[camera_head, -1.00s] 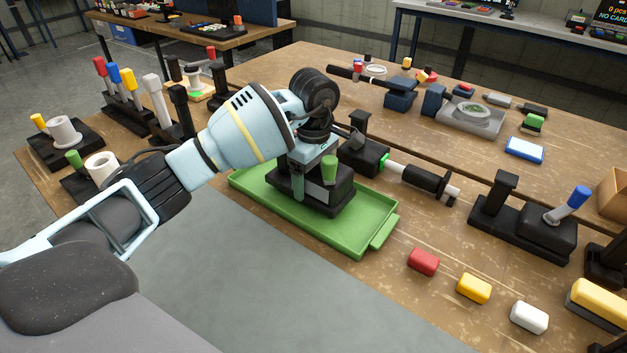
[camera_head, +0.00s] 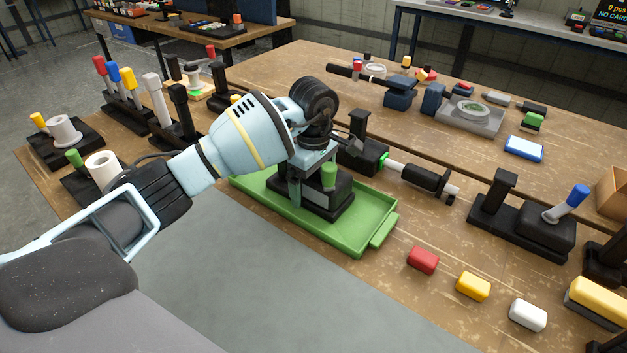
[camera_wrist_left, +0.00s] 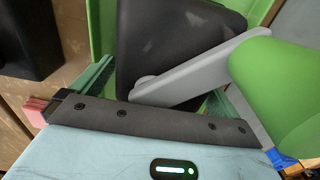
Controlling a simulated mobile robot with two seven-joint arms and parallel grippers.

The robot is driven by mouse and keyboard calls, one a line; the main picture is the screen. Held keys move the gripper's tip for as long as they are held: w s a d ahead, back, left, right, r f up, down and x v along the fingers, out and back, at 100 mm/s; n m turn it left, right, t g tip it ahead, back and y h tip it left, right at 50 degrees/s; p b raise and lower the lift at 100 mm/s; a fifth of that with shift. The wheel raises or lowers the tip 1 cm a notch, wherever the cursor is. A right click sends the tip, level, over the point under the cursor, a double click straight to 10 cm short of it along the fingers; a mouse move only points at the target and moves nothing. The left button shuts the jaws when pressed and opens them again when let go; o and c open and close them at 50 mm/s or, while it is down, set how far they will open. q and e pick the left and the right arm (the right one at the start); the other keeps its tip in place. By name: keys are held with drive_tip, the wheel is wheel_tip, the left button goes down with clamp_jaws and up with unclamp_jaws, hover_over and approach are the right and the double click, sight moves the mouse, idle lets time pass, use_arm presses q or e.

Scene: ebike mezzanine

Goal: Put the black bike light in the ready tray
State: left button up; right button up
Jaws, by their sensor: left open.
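A green tray (camera_head: 345,238) lies on the near edge of the wooden bench. A black boxy piece (camera_head: 330,205) with a green-knobbed grey lever stands in it, partly hidden by my left gripper; I cannot tell whether it is the black bike light. My left gripper (camera_head: 312,188) points down over the tray, open, close to this piece. In the left wrist view the black piece (camera_wrist_left: 170,40) lies between the fingers, with the green knob (camera_wrist_left: 275,95) at right. I cannot tell whether the fingers touch it. My right gripper is not in view.
Red (camera_head: 423,260), yellow (camera_head: 473,286) and white (camera_head: 528,314) blocks lie right of the tray. A black fixture with a blue-knobbed lever (camera_head: 567,203) stands further right. A black-handled tool (camera_head: 425,180) lies behind the tray. Upright-handled fixtures (camera_head: 127,80) stand at left.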

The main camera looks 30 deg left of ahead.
use_arm(q)
wheel_tip(320, 180, up, 12)
drive_tip(key=shift+r, duration=0.1)
idle(0.4)
